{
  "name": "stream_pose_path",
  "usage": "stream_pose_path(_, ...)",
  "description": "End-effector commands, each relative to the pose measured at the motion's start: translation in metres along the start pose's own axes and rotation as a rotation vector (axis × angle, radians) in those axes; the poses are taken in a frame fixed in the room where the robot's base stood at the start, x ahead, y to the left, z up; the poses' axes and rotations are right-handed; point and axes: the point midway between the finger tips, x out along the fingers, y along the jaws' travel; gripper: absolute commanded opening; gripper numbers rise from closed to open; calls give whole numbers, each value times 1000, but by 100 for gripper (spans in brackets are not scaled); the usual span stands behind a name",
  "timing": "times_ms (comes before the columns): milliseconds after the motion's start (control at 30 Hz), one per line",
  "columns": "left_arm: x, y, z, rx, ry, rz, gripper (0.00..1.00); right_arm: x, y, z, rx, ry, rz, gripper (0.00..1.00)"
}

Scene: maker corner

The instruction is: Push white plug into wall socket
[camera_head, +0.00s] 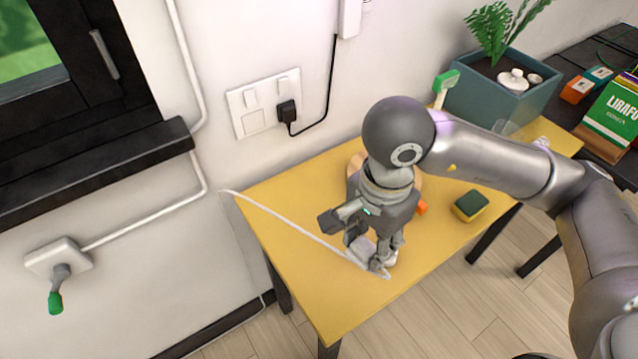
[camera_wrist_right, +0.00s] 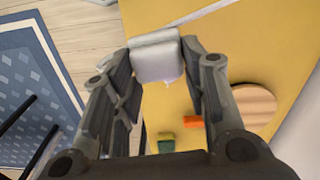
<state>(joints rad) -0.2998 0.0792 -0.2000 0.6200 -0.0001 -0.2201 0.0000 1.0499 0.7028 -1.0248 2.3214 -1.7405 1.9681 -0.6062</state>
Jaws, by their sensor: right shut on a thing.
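My right gripper (camera_head: 372,258) points down over the yellow table and is shut on the white plug (camera_wrist_right: 155,58). In the wrist view the plug sits between the two fingertips (camera_wrist_right: 157,62); in the head view the fingers partly hide it. A white cable (camera_head: 300,228) runs across the table's left part to the gripper. The white wall socket plate (camera_head: 254,123) is on the wall behind the table, up and left of the gripper and well apart from the plug. A black plug (camera_head: 287,111) sits in its lower right part; its lower left square is uncovered. My left gripper is out of view.
The yellow table (camera_head: 330,290) carries a round wooden board (camera_wrist_right: 245,105), an orange piece (camera_wrist_right: 193,122) and a green-yellow sponge (camera_head: 470,206). A black cord (camera_head: 328,95) hangs beside the socket plate. A teal planter (camera_head: 490,100) stands at the back right. The table's front left is mostly clear.

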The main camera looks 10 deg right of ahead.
Motion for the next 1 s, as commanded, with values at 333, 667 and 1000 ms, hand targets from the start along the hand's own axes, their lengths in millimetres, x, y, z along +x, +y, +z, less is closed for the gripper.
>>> stream_pose_path(333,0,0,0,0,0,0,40,14,-2,-32,-581,0,3,20)
stream_pose_path(667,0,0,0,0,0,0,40,22,-2,-55,-997,2,1,20)
stream_pose_path(1000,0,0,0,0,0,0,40,24,-3,-58,-1062,3,-1,20)
